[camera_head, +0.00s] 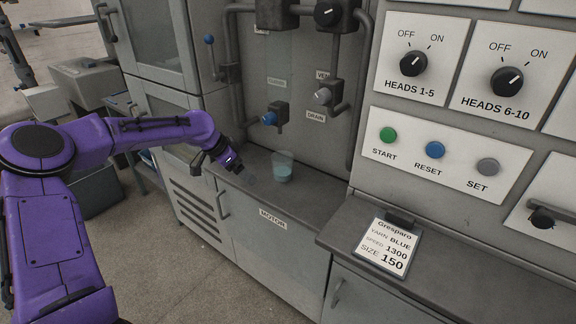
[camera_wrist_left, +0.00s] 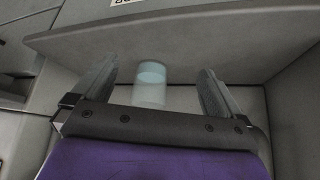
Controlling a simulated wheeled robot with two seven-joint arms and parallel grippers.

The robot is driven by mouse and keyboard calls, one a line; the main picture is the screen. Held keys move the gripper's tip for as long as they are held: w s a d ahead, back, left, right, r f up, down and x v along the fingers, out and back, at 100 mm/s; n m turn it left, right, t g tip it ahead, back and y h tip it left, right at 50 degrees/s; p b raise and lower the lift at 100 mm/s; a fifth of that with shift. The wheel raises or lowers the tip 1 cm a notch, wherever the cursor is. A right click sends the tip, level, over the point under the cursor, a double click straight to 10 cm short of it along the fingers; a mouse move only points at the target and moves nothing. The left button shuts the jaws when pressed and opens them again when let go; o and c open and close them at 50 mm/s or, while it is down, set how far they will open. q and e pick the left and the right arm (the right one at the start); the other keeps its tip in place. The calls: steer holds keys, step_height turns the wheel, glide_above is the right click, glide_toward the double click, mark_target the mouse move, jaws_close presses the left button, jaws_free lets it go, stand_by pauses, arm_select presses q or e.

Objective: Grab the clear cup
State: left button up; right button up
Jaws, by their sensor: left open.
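The clear cup (camera_head: 283,167) stands upright on the grey counter and holds some pale blue liquid. My left gripper (camera_head: 248,180) is just to the left of the cup, with its fingers low over the counter. In the left wrist view the cup (camera_wrist_left: 150,84) shows ahead, between the two spread fingers of my left gripper (camera_wrist_left: 160,80) and nearer the left finger. The gripper is open and empty. I cannot tell from the pictures whether the cup lies fully within the fingers' reach. My right gripper is not in view.
The counter (camera_head: 313,196) has bare room right of the cup. A blue-knobbed valve (camera_head: 270,118) and a drain valve (camera_head: 323,96) stick out of the panel above it. A clipboard card (camera_head: 386,246) lies on the ledge (camera_head: 350,215) at the right.

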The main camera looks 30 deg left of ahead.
mark_target(280, 166)
arm_select(q)
steer(key=w+d, duration=0.1)
steer(key=w, duration=0.2)
steer(key=w+d, duration=0.2)
steer(key=w, duration=0.1)
steer(key=w+d, duration=0.2)
steer(key=w, duration=0.1)
steer(key=shift+p, duration=0.4)
steer(key=x, duration=0.5)
steer(key=shift+f, duration=0.1)
steer(key=c, duration=1.1)
steer(key=shift+o, duration=0.2)
steer(key=shift+r, duration=0.2)
